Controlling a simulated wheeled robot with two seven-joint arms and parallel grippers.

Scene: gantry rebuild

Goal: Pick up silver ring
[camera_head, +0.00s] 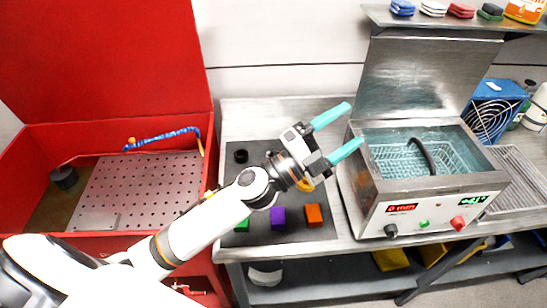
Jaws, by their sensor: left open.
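I cannot make out a silver ring in the head view; my left arm covers part of the dark mat (290,234). A small black round piece (241,156) lies near the mat's back left. My left gripper (353,125) has teal fingers spread apart with nothing between them. My right gripper is not in view.
Green (242,226), purple (278,218) and orange (314,215) blocks sit along the mat's front. A red washing cabinet (105,70) with a perforated plate (145,190) stands at left. A blue fan unit (493,108) and a shelf (440,22) are at right.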

